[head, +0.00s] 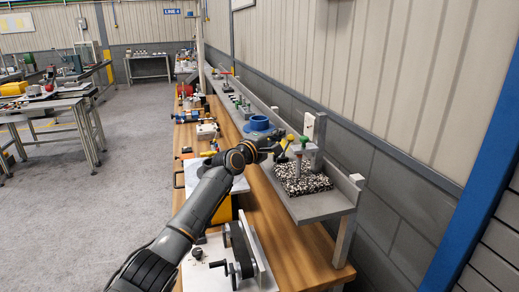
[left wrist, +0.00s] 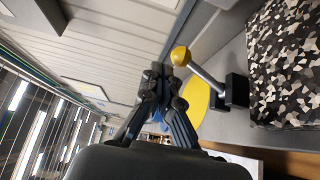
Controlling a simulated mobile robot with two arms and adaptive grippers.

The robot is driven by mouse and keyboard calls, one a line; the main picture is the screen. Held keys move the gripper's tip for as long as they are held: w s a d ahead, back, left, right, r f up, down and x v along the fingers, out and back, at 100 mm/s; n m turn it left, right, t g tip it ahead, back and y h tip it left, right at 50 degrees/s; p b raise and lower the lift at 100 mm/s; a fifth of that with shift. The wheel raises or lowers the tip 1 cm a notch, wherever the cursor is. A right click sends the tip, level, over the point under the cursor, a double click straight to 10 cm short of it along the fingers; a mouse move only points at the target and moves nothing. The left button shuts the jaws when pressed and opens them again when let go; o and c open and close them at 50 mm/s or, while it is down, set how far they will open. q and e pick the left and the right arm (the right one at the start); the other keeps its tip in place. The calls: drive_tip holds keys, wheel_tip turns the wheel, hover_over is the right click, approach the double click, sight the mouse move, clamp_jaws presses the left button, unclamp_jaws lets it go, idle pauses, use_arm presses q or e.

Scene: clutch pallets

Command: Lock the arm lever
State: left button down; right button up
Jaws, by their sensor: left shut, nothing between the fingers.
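The arm lever shows in the left wrist view as a yellow ball knob (left wrist: 181,56) on a metal rod (left wrist: 207,79) that slants down to a black pivot block (left wrist: 236,91). In the head view the yellow knob (head: 290,138) is small and sits beside the speckled block (head: 302,181). My left gripper (head: 284,150) is at the lever, its arm reaching in over the wooden bench. In the left wrist view its fingers (left wrist: 165,82) are shut and empty, just below the knob. I cannot tell whether they touch it. My right gripper is not in view.
A blue ring-shaped part (head: 259,124) stands farther along. A crank device (head: 232,262) sits on the wooden bench (head: 300,250). The wall limits room on the right.

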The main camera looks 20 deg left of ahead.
use_arm(q)
drive_tip(key=shift+w+d+r, duration=0.15)
drive_tip(key=shift+d, duration=0.2)
drive_tip(key=shift+w+d, duration=0.15)
drive_tip(key=shift+w, duration=0.05)
idle(0.4)
